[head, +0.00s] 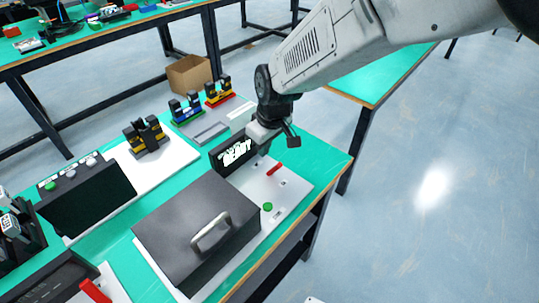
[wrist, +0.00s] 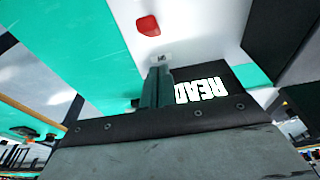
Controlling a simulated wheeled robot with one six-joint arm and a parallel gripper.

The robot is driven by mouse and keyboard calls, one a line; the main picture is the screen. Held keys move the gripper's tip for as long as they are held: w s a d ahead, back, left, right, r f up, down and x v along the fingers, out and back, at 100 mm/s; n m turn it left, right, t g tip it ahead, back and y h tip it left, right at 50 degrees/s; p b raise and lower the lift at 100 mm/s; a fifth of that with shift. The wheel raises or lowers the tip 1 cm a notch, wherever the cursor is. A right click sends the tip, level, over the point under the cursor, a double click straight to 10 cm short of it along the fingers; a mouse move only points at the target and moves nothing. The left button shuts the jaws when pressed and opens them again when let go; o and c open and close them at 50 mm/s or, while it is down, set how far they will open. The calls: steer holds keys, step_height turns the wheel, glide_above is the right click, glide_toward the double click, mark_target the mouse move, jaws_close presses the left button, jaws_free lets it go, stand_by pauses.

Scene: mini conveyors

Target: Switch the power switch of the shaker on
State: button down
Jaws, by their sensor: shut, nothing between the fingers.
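The shaker has a white base plate (head: 298,190), a dark grey box with a handle (head: 178,213) and a black display (head: 220,163) with bright lettering. On the plate are a red lever (head: 274,169), a green button (head: 267,207) and small dark parts (head: 283,183). I cannot tell which part is the power switch. My gripper (head: 264,150) is shut and empty, beside the display and just behind the red lever. In the wrist view its fingers (wrist: 157,86) point at a small marked part (wrist: 161,58) on the plate, near the red lever (wrist: 148,26); contact cannot be told.
The green table (head: 331,157) has a free strip at the right. Left of the shaker stand a black control box (head: 87,198) and a black-and-yellow device (head: 147,137). Blue and red-based devices (head: 217,92) stand behind. A cardboard box (head: 189,75) is beyond the table.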

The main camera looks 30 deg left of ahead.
step_height(320, 180, up, 10)
steer(key=d, duration=0.2)
steer(key=shift+s+d, duration=0.2)
steer(key=s+d+r+m, duration=0.3)
steer(key=s+d+m, duration=0.2)
steer(key=d, duration=1.1)
steer(key=s+d+r+m+h, duration=0.1)
steer(key=s+d+r+m, duration=0.2)
steer(key=d, duration=1.4)
steer(key=s+d+r+m+h, duration=0.1)
steer(key=s+d+r+m, duration=0.2)
steer(key=s+d+m, duration=0.4)
steer(key=s+d, duration=0.2)
steer(key=d, duration=0.7)
steer(key=shift+s+d+r+t, duration=0.2)
steer(key=shift+s+r+t, duration=0.05)
steer(key=shift+t, duration=0.15)
steer(key=shift+d, duration=0.15)
